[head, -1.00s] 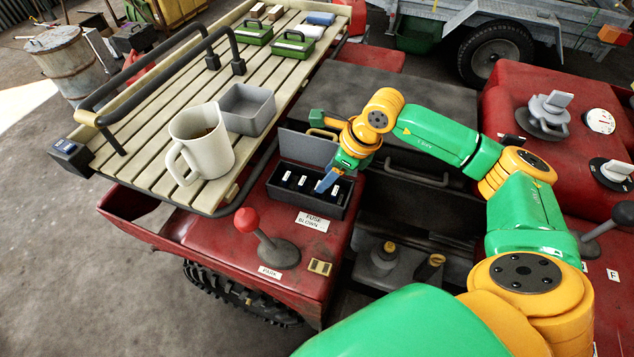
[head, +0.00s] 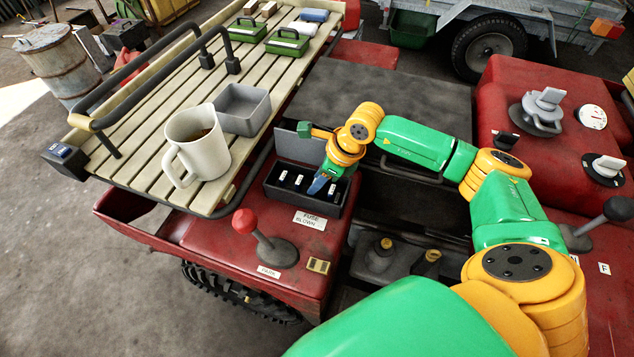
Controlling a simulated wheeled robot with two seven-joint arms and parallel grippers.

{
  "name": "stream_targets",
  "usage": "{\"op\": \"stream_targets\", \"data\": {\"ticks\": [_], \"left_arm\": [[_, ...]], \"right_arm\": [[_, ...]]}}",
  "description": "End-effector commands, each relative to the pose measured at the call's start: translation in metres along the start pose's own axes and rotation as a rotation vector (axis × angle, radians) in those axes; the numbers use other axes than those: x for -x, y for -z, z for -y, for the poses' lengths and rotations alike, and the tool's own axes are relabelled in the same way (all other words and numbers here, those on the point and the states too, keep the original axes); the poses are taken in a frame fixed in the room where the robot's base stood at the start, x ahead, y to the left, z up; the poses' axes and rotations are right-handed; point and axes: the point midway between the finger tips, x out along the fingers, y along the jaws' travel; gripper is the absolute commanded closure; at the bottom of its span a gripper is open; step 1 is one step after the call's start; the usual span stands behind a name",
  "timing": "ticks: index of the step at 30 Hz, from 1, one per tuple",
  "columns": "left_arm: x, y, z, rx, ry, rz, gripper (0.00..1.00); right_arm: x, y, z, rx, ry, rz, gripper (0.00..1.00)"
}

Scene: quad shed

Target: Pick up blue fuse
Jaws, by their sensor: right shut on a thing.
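The dark fuse box (head: 272,192) sits on the red bodywork with its lid (head: 297,147) open. Several small dark fuses with white labels (head: 290,180) stand in a row inside it. My right gripper (head: 318,188) reaches down into the right part of the box, its jaws closed on a fuse there. That blue fuse is mostly hidden by the jaws, and its colour is hard to make out beside the blue fingers. It still looks to be inside the box. My left gripper is not in view.
A white mug (head: 203,150) and a grey open bin (head: 243,108) stand on the slatted rack (head: 150,150), left of the box. A red-knobbed lever (head: 245,222) rises in front of the box. A "FUSE BLOWN" label (head: 310,220) lies below it.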

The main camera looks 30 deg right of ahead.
Motion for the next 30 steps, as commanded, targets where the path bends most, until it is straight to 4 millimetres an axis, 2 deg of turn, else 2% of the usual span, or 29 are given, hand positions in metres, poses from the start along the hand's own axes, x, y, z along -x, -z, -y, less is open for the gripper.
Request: {"op": "stream_targets", "data": {"ticks": [5, 12, 18, 23, 30], "left_arm": [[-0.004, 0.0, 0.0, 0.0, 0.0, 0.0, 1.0], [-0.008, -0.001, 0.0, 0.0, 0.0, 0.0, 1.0], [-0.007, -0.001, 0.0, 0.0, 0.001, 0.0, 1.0], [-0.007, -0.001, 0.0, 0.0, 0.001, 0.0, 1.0], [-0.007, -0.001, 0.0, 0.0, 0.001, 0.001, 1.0]], "right_arm": [[0.033, -0.015, 0.001, 0.003, 0.005, 0.006, 1.0], [0.106, -0.045, 0.001, 0.003, 0.006, 0.009, 1.0], [0.148, -0.062, 0.001, 0.001, 0.004, 0.005, 1.0], [0.16, -0.066, 0.0, 0.001, 0.002, 0.002, 1.0], [0.162, -0.067, 0.0, 0.0, 0.001, 0.001, 1.0]]}}
